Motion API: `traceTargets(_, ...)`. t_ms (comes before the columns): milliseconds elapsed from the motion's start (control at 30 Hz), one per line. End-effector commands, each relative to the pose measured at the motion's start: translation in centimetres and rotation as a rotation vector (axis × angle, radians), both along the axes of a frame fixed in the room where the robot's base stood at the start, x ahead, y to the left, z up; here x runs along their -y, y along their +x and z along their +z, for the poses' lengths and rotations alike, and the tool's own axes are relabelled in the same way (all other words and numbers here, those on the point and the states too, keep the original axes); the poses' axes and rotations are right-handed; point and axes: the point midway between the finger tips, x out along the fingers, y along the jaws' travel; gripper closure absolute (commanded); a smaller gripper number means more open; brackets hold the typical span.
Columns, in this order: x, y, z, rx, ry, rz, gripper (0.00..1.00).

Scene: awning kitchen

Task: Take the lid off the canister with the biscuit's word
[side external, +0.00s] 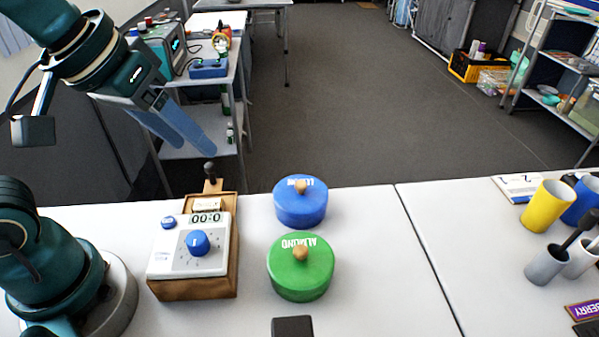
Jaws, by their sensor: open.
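A green canister (301,273) stands on the white table, its green lid marked "ALMOND" and topped by a round wooden knob (300,253). Behind it stands a blue canister (301,208) with a lid and wooden knob; its white word is partly hidden by the knob and I cannot read it whole. A small pale piece (207,205) lies on the wooden stand behind the timer; it may be the biscuit, but its marking is too small to read. My gripper (196,148) is open and empty, high up, to the left of both canisters.
A white timer (190,246) with a blue knob sits on a wooden box left of the canisters. Yellow (547,206), blue and grey cups stand at the right, with a purple "BERRY" label (583,311). The table between is clear.

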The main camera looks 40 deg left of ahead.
Motion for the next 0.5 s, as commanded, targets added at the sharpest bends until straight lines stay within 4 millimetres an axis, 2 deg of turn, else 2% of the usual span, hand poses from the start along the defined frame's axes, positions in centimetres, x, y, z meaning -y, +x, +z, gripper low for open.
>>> traceTargets(133, 2.7, 2.6, -0.1, -0.066, -0.023, -0.008, 0.41)
traceTargets(233, 5.1, 4.1, -0.9, -0.116, -0.025, -0.024, 0.41)
traceTargets(367, 8.5, 5.3, -2.9, -0.184, -0.008, -0.063, 0.41)
traceTargets(500, 11.8, 5.4, -5.5, -0.249, 0.030, -0.130, 0.41)
